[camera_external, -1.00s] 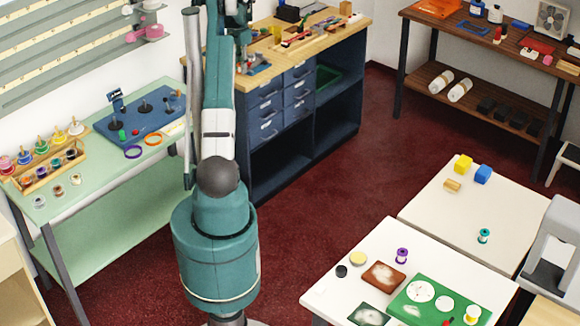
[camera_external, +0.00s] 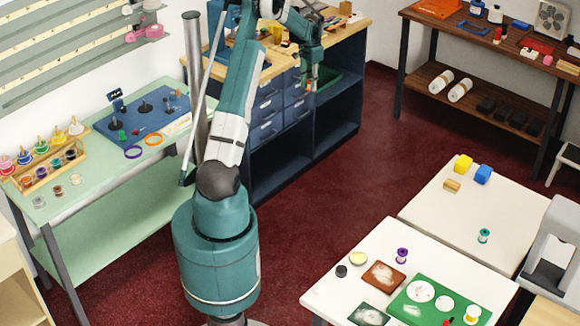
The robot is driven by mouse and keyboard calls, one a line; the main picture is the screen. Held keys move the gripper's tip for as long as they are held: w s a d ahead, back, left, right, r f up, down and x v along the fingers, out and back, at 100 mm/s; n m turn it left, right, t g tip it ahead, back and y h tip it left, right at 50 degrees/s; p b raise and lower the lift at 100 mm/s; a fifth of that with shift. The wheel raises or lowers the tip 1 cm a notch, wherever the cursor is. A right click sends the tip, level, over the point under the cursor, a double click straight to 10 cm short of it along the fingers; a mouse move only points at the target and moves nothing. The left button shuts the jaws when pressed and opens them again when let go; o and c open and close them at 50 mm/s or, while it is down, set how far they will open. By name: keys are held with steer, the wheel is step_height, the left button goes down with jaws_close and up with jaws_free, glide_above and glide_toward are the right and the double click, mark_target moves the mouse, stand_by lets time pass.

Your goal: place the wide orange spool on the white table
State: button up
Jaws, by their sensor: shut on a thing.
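My gripper (camera_external: 312,84) hangs in front of the wooden workbench with blue drawers, near its open green bin. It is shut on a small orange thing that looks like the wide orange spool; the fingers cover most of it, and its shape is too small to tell. Two white tabletops stand at the right, well away from my gripper. The nearer white table (camera_external: 335,290) carries a green mat and several small items.
A purple spool (camera_external: 402,255) and a green mat (camera_external: 425,301) are on the nearer one. Open red floor lies between workbench and tables.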

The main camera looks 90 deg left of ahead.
steer(key=w+d+f+m+b, duration=0.1)
steer(key=w+d+f, duration=0.1)
steer(key=w+d, duration=1.6)
steer(key=w+d+f+m+b, duration=0.1)
steer(key=w+d+f+m, duration=0.1)
steer(key=w+d, duration=1.5)
steer(key=w+d+m+b, duration=0.1)
steer(key=w+d, duration=0.1)
steer(key=d, duration=2.3)
steer(key=w+d+f+m+b, duration=0.1)
steer(key=w+d, duration=0.2)
steer(key=d, duration=2.3)
steer(key=shift+w+d+m, duration=0.3)
steer(key=shift+m, duration=0.1)
steer(key=s+d+r+p, duration=0.2)
steer(key=s+d+r, duration=0.2)
steer(key=s+d, duration=0.2)
steer(key=s+d+r+p, duration=0.3)
steer(key=s+d, duration=0.4)
steer(key=s, duration=0.3)
steer(key=shift+d+r, duration=0.2)
steer(key=shift+r, duration=0.35)
